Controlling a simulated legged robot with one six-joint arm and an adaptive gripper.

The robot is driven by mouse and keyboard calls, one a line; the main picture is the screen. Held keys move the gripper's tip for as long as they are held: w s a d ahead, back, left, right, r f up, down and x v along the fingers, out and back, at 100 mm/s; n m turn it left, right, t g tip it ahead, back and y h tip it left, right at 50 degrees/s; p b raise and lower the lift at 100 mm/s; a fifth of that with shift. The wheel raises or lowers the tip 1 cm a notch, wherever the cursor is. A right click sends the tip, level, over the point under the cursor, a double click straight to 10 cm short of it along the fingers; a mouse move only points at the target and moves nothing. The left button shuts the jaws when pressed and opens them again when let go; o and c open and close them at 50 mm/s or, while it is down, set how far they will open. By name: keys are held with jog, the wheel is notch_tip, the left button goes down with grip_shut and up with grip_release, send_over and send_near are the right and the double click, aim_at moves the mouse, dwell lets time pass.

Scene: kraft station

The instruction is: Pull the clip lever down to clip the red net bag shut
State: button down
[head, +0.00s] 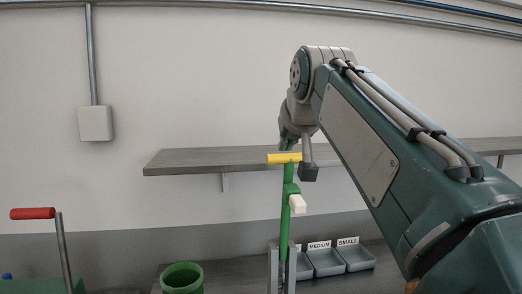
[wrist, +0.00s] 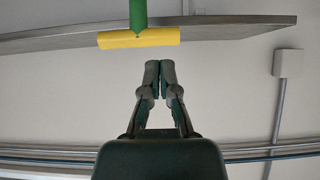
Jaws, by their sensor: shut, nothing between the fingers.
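A green lever (head: 287,215) with a yellow crossbar handle (head: 284,158) stands upright in the middle of the head view, beside a grey post (head: 273,268). The yellow handle also shows at the top of the wrist view (wrist: 139,39), on the green rod (wrist: 138,13). My gripper (wrist: 159,66) is shut and empty, its two fingertips together. In the wrist view they point toward the handle with a gap in the picture between them. In the head view my gripper is just above the handle, partly hidden by my arm. I see no red net bag.
A grey wall shelf (head: 190,160) runs behind the lever. Grey bins (head: 325,262) labelled MEDIUM and SMALL stand behind right. A green cylinder (head: 182,278) stands lower left. A red-handled lever (head: 33,213) is at far left. A wall box (head: 95,123) hangs on a pipe.

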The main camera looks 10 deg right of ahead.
jog(key=w+a+r, duration=0.2)
jog(key=w+r, duration=0.1)
jog(key=r, duration=0.1)
jog(key=w+d+f, duration=0.1)
jog(key=w+f, duration=0.3)
jog(key=f, duration=0.3)
jog(key=shift+w+t, duration=0.4)
dwell(0.3)
